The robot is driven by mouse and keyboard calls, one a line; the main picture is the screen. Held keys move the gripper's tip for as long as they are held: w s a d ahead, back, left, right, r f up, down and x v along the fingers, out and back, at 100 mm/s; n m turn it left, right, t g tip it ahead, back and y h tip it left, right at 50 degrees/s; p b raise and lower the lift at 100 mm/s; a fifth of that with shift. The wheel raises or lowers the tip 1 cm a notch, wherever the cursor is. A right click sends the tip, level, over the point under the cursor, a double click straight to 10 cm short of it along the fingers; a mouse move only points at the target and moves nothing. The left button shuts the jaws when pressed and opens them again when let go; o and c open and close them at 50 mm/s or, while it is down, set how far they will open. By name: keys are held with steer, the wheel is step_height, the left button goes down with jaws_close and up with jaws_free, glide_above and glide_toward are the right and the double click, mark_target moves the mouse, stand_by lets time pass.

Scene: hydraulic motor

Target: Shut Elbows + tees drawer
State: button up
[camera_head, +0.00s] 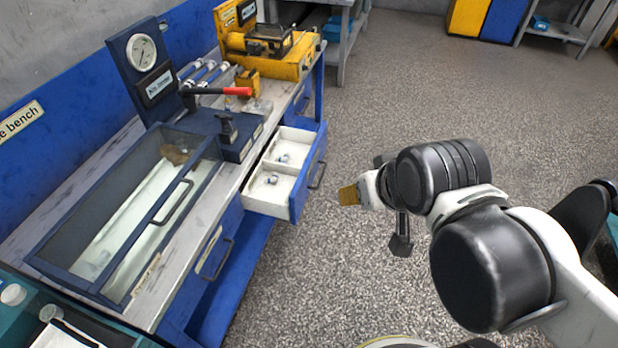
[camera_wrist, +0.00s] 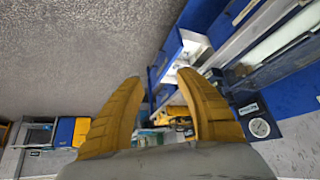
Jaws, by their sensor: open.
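A drawer (camera_head: 308,178) stands pulled out from the blue bench, with a white inside, a blue front and a dark handle (camera_head: 318,174). A few small fittings lie in its two compartments. I cannot read a label on it. My gripper (camera_head: 348,195) is to the right of the drawer front, apart from it, with its yellow fingers pointing toward it. In the wrist view my gripper (camera_wrist: 159,76) shows two yellow fingers spread wide with nothing between them. The open drawer (camera_wrist: 172,52) shows beyond the fingertips, turned over in that view.
A closed drawer (camera_head: 215,252) with a handle is nearer on the same bench. A glass-lidded tank (camera_head: 165,205) with a gauge panel (camera_head: 143,60) and a red-handled lever (camera_head: 225,91) stand on the bench. A yellow unit (camera_head: 270,60) is farther back. The speckled floor (camera_head: 390,90) beside the bench is clear.

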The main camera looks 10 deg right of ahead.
steer(key=shift+w+m, duration=0.3)
steer(key=shift+w, duration=0.05)
steer(key=c, duration=0.6)
steer(key=w+f+m, duration=0.1)
steer(key=w+m, duration=0.1)
steer(key=w, duration=0.1)
steer(key=w+f+m+g+y+b, duration=0.1)
steer(key=w+m, duration=0.1)
steer(key=w, duration=0.1)
steer(key=w+f+m, duration=0.1)
steer(key=w+m, duration=0.1)
steer(key=w, duration=0.1)
steer(key=shift+d+m+y+b, duration=0.1)
steer(key=shift+m+y+b, duration=0.2)
steer(key=shift+m, duration=0.1)
jaws_close()
steer(key=w+d+f+m+g+y+b, duration=0.1)
steer(key=w+f+m+y, duration=0.1)
steer(key=w+f+m, duration=0.5)
steer(key=m+y+b, duration=0.2)
steer(key=m+y, duration=0.2)
steer(key=m, duration=0.5)
glide_toward(301, 201)
steer(key=shift+m, duration=0.3)
steer(key=b+x, duration=0.5)
steer(key=shift+f+b, duration=0.35)
steer(key=shift+f, duration=0.1)
steer(key=shift+w+a+r, duration=0.1)
steer(key=shift+w+a, duration=0.2)
steer(key=shift+a, duration=0.1)
